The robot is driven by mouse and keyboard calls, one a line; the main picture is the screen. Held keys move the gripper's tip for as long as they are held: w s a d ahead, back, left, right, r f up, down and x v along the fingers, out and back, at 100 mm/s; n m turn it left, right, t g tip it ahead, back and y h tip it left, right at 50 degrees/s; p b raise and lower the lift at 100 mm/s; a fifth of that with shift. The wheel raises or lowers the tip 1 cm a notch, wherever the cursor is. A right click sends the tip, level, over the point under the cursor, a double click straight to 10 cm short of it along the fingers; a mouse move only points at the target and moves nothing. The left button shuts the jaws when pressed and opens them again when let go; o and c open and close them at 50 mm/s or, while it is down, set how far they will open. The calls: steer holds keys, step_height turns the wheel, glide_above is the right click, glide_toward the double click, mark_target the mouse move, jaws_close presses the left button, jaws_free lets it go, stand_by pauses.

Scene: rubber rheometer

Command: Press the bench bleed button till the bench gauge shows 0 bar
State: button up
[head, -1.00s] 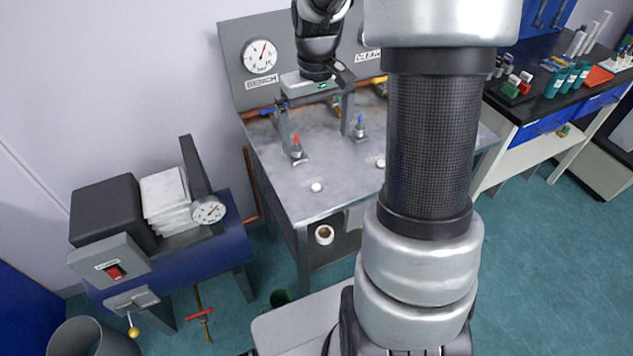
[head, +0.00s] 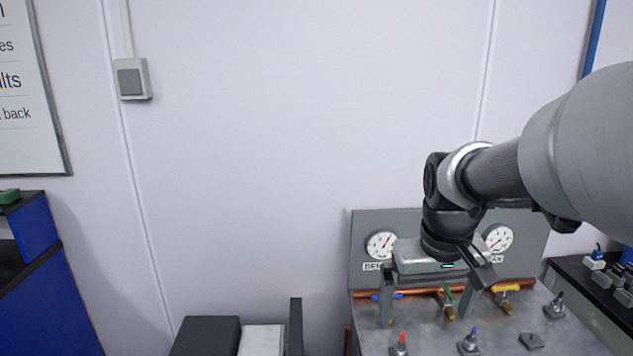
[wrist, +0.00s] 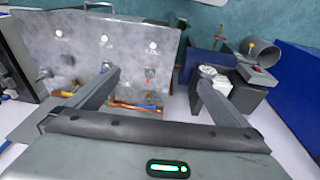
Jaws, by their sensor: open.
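The bench gauge (head: 381,244) is a white dial with a red needle pointing up and right. My gripper (head: 425,316) is open and empty, pointing down in front of the gauge panel, above the back of the bench. In the wrist view its two fingers (wrist: 158,82) are wide apart, with the bench top beyond the left one.
The metal bench (head: 435,340) carries a red-tipped fitting (head: 400,345) and a blue-tipped fitting (head: 470,342). A second gauge (head: 498,238) is right of my gripper. Bare wall fills the middle.

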steer(key=s+a+r+t, duration=0.1)
steer(key=s+a+r, duration=0.1)
steer(key=s, duration=0.4)
steer(key=s+a+r+t, duration=0.2)
steer(key=s+a, duration=0.1)
steer(key=s, duration=0.3)
steer(key=shift+r+y, duration=0.2)
steer(key=shift+y, duration=0.1)
steer(key=shift+w, duration=0.1)
jaws_close()
stand_by(0.8)
